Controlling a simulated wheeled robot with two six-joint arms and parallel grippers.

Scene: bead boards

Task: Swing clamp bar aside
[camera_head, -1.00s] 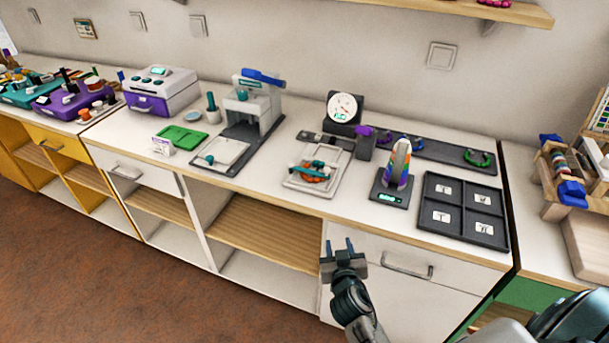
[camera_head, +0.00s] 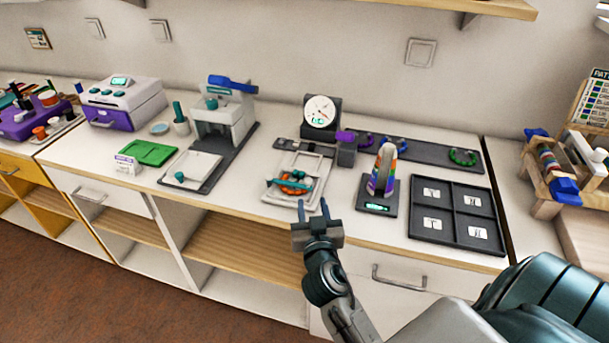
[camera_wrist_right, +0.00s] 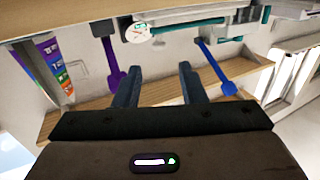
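A teal clamp bar (camera_head: 288,184) lies across a pale, tray-like fixture (camera_head: 310,203) on the counter, with orange beads (camera_head: 296,176) under and around it. My right gripper (camera_head: 312,210) is in front of this fixture, at the counter's front edge, with its fingers pointing toward the fixture. In the right wrist view its two fingers (camera_wrist_right: 158,74) are spread apart with nothing between them. It looks apart from the clamp bar. My left gripper is not in view.
A dial gauge (camera_head: 320,112) stands behind. A white press with a blue lever (camera_head: 222,110) stands at left.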

